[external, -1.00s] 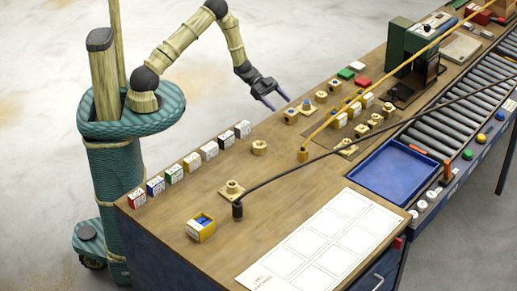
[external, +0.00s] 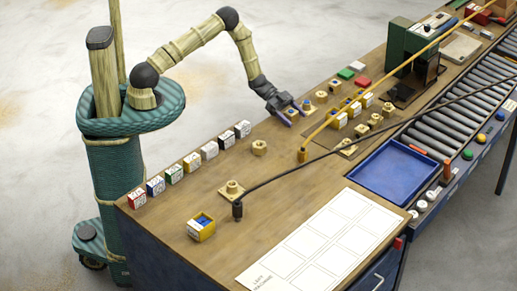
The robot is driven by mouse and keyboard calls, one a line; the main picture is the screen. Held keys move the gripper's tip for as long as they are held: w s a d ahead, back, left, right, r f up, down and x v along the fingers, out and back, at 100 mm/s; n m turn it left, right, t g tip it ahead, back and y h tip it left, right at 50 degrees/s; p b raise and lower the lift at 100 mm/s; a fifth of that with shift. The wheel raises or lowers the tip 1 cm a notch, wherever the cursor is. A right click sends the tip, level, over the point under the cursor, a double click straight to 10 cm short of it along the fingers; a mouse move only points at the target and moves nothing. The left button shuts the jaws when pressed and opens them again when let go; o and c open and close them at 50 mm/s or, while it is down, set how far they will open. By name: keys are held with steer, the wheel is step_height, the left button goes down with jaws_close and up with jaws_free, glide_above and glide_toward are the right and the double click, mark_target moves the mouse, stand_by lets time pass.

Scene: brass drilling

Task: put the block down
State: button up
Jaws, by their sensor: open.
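My gripper (external: 295,117) is open and low over the table's far-left edge. Its two purple fingers lie on either side of a small brass block with a blue top (external: 291,112). The block looks to be on the table, but whether the fingers touch it is too small to tell. A second brass piece with a blue top (external: 307,104) sits just right of the gripper.
A row of lettered blocks (external: 191,162) lines the table's left edge. Brass fittings and white-labelled blocks (external: 354,109) stand right of my gripper, with a yellow hose (external: 345,110) passing near. A blue tray (external: 392,205) lies at the right. The wooden table (external: 275,195) has clear room in front.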

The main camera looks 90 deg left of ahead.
mark_target(295, 113)
steer(key=shift+w+d+f, duration=0.15)
steer(key=shift+w+d, duration=0.1)
stand_by(0.3)
jaws_close()
steer(key=shift+r, duration=0.2)
step_height(295, 113, up, 10)
steer(key=shift+f+b, duration=0.1)
steer(key=shift+b, duration=0.2)
stand_by(0.9)
